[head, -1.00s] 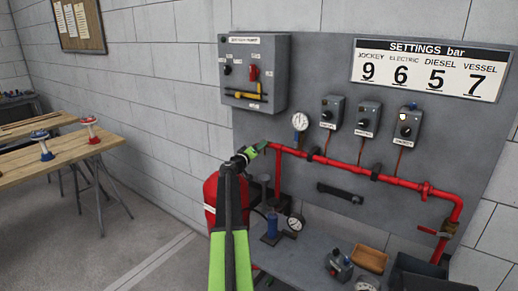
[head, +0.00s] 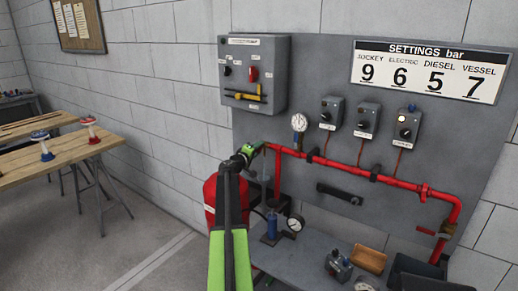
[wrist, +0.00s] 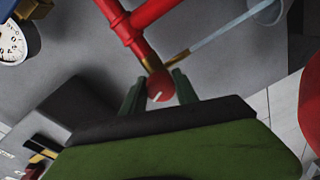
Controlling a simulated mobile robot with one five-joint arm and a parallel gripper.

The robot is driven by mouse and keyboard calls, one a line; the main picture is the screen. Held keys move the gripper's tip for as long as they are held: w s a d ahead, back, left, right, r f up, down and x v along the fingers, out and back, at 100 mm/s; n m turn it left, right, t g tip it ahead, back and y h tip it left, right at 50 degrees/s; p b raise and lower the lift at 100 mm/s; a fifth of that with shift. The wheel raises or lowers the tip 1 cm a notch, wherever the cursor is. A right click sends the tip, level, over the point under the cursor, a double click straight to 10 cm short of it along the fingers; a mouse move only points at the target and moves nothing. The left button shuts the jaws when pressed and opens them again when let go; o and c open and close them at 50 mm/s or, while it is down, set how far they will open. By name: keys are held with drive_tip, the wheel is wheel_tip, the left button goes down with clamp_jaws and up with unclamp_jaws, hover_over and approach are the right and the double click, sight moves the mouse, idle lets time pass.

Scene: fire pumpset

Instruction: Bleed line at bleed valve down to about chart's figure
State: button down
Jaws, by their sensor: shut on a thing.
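The bleed valve's round red knob (wrist: 160,83), with a white mark, sits at the end of the red pipe in the wrist view. My gripper (wrist: 158,92) is shut on it, one finger on each side. A brass spout (wrist: 180,58) is beside the knob, and a pale blue stream (wrist: 218,36) runs from it towards a grey container (wrist: 268,10). In the head view my gripper (head: 260,147) is at the left end of the red pipe (head: 350,167) and hides the knob. The chart (head: 433,70) reads jockey 9, electric 6, diesel 5, vessel 7. The line gauge (head: 299,123) is too small to read.
A grey control panel (head: 253,75) is at upper left. A red vessel (head: 211,194) stands behind my arm. A bench (head: 305,252) below holds a blue pump and small parts.

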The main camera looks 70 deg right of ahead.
drive_tip(key=c, duration=0.9)
unclamp_jaws()
drive_tip(key=shift+c, duration=0.2)
drive_tip(key=w+a, duration=0.3)
drive_tip(key=a, duration=1.4)
drive_tip(key=shift+a+r+p, duration=0.15)
drive_tip(key=shift+r+p, duration=0.2)
drive_tip(key=shift+s, duration=0.1)
